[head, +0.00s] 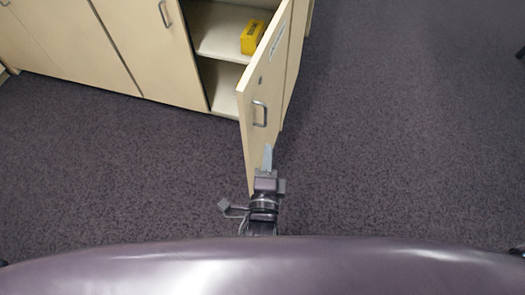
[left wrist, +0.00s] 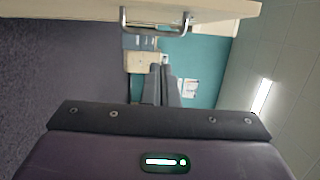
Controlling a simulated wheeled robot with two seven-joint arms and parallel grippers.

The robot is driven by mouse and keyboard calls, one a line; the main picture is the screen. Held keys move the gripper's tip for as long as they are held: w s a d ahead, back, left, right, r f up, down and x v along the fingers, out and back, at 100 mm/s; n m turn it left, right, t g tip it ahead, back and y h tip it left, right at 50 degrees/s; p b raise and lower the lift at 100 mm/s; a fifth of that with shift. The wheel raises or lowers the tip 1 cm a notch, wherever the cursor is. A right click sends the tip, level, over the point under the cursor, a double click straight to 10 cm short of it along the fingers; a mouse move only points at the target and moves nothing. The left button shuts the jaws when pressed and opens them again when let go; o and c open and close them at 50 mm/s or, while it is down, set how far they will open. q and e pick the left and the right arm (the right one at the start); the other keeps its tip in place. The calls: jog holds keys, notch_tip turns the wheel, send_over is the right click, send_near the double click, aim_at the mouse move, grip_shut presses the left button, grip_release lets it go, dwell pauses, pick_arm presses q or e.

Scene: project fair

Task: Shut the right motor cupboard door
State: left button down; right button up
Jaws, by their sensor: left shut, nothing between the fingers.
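The right motor cupboard door (head: 266,88) is a cream panel. It stands swung open towards me, with its handle face turned to the right. Its metal bar handle (head: 260,113) also shows at the top of the left wrist view (left wrist: 155,28). My left gripper (head: 267,157) is shut and empty, and overlaps the lower part of the door's handle face in the head view. Its fingers (left wrist: 160,85) point towards the door in the left wrist view, apart from the handle. Whether they touch the panel I cannot tell. My right gripper is not in view.
Inside the open cupboard are pale shelves (head: 222,85) and a yellow box (head: 253,37). A shut cream door (head: 155,50) adjoins on the left. The dark carpet (head: 400,130) is clear to the right and in front.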

aim_at(254, 125)
pick_arm(q)
jog(key=w+a, duration=0.3)
jog(key=w, duration=0.6)
jog(key=shift+w+a, duration=0.1)
jog(key=shift+w, duration=0.05)
